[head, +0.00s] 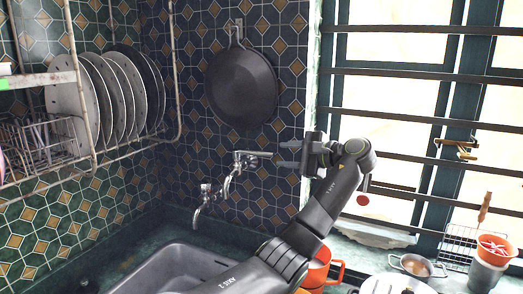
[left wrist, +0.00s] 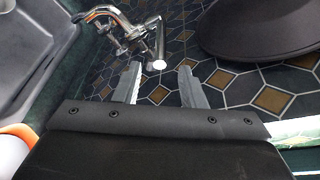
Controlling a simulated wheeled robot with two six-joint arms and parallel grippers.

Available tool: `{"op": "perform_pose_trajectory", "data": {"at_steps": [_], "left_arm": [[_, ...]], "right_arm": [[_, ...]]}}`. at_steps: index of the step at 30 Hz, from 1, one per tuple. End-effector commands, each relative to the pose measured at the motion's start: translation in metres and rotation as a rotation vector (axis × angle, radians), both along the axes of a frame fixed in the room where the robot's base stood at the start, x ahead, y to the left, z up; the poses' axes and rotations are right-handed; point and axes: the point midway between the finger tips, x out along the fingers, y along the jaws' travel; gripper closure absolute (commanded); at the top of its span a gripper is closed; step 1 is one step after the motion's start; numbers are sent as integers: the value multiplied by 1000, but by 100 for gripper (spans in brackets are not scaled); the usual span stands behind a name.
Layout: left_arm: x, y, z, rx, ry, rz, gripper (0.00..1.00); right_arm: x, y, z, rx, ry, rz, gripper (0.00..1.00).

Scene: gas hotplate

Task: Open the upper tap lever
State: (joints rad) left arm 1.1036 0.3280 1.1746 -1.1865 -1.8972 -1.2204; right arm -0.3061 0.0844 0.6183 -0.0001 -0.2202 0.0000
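The upper tap (head: 236,168) is chrome and sticks out from the tiled wall in the head view. Its lever (head: 255,154) is a short bar at the top, pointing right. My left gripper (head: 289,154) is to the right of the lever, its fingers pointing left toward it, apart from it. In the left wrist view the two grey fingers (left wrist: 160,84) are spread with nothing between them. The lever's bright round end (left wrist: 159,64) lies just beyond the fingertips, nearer the left finger. A lower tap (head: 204,193) hangs to the left. My right gripper is not in view.
A black pan (head: 242,88) hangs on the wall above the taps. A grey sink (head: 170,268) lies below. A plate rack (head: 93,140) is at the left. A barred window (head: 400,80) is at the right, with an orange pot (head: 318,270) below.

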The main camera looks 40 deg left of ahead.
Motion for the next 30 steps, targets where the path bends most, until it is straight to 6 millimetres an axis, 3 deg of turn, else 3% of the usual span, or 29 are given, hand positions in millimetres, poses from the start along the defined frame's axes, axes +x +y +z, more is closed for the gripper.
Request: {"op": "perform_pose_trajectory", "data": {"at_steps": [6,12,18,26,30], "left_arm": [[-4,48,-7,1,2,4,63],[-6,77,-15,1,0,1,63],[-7,89,-19,0,-1,-1,63],[-7,90,-20,-1,-1,-1,63],[-7,90,-20,-1,-1,-1,80]], "right_arm": [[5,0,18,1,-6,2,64],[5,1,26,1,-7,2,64],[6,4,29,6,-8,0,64],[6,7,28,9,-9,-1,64],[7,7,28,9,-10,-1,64]]}}
